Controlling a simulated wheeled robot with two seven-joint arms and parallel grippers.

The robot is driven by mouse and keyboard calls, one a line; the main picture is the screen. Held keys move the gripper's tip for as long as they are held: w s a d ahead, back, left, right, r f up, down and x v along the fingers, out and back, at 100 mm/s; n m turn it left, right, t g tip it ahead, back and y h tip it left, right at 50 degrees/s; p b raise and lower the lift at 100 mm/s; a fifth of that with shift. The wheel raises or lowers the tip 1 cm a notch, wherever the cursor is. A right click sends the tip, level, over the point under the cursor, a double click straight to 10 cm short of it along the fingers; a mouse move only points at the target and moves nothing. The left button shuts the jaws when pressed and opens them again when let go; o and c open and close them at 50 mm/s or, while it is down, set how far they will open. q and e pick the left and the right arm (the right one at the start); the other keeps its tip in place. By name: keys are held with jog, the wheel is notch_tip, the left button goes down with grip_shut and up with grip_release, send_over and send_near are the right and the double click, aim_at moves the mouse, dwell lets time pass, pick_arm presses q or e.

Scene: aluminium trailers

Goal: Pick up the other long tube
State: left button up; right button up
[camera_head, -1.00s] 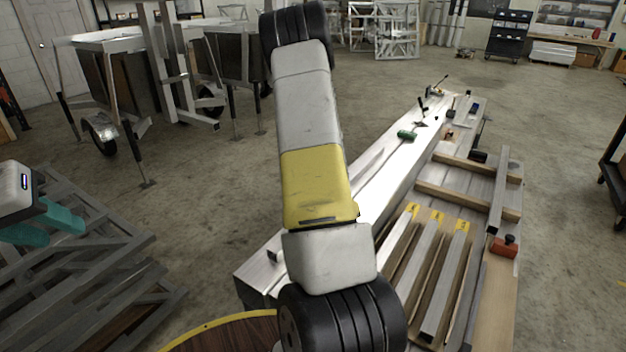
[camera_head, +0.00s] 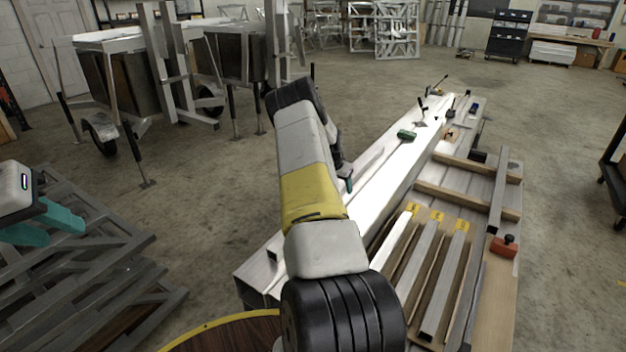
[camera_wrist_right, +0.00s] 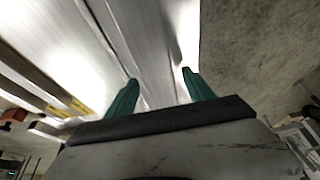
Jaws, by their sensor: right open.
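A long pale metal tube (camera_head: 372,160) lies along the left side of the workbench, partly hidden by my right arm. My right gripper (camera_head: 349,184) is beside its visible part in the head view. In the right wrist view, my right gripper (camera_wrist_right: 160,92) is open, its teal fingers apart. A long metal strip (camera_wrist_right: 140,45) runs between and beyond the fingers; whether they touch it I cannot tell. Three shorter tubes with yellow labels (camera_head: 432,265) lie side by side on the bench. My left gripper (camera_head: 42,222) is at the left edge, away from the bench.
Stacked grey frames (camera_head: 80,275) stand at the left. A trailer frame (camera_head: 150,80) stands behind them. The floor between is open.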

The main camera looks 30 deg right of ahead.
jog(key=shift+f, duration=0.1)
grip_shut()
dwell(1.3)
jog(key=shift+w, duration=0.1)
